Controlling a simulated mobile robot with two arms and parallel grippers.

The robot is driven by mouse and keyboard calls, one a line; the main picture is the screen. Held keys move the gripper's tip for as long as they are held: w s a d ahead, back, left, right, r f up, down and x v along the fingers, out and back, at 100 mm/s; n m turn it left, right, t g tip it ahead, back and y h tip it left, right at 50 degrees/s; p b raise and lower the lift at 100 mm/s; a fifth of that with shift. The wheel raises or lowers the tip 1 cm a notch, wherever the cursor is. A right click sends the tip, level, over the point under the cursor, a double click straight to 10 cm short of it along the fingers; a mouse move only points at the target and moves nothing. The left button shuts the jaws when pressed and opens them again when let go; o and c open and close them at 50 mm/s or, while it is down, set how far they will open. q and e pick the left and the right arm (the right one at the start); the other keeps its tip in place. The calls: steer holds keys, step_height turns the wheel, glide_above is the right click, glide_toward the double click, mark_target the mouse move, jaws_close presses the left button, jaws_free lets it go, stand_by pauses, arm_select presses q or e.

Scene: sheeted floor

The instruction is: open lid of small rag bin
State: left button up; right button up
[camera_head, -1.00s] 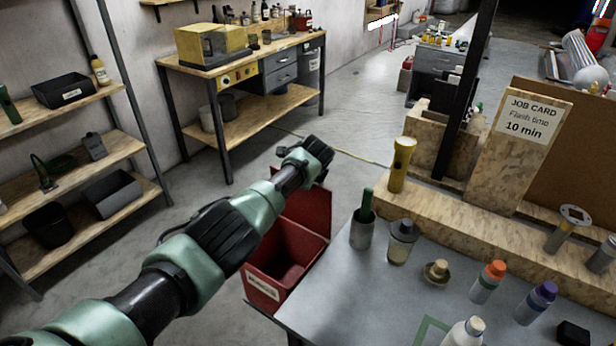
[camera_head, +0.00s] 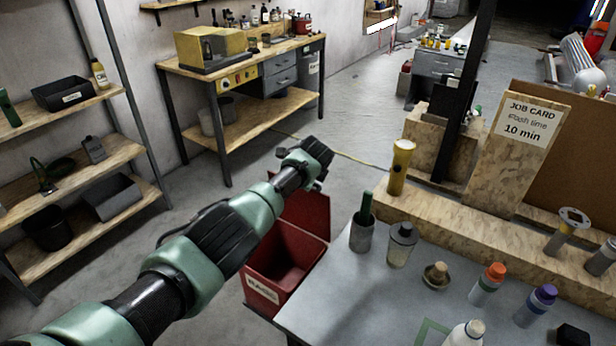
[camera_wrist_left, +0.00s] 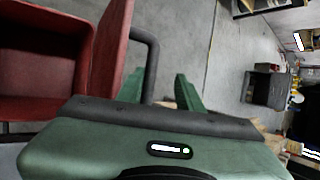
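My left gripper (camera_head: 318,163) is above and behind the lid in the head view. My right gripper is not in view.
The worktop (camera_head: 345,290) holds a grey cup (camera_head: 362,234), a lidded jar (camera_head: 401,245) and several bottles. A wooden ledge with a yellow torch (camera_head: 400,167) runs behind. Shelves (camera_head: 75,165) stand at left, a workbench (camera_head: 250,55) at back. Floor between is clear.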

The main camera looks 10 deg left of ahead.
arm_select(q)
steer(key=shift+s+d+f, duration=0.15)
steer(key=shift+d+f, duration=0.2)
steer(key=shift+d, duration=0.05)
steer(key=a+p+v, duration=0.1)
steer(key=v, duration=0.7)
steer(key=shift+w+d+r, duration=0.15)
steer(key=shift+w+r, duration=0.05)
steer(key=shift+r, duration=0.1)
stand_by(0.3)
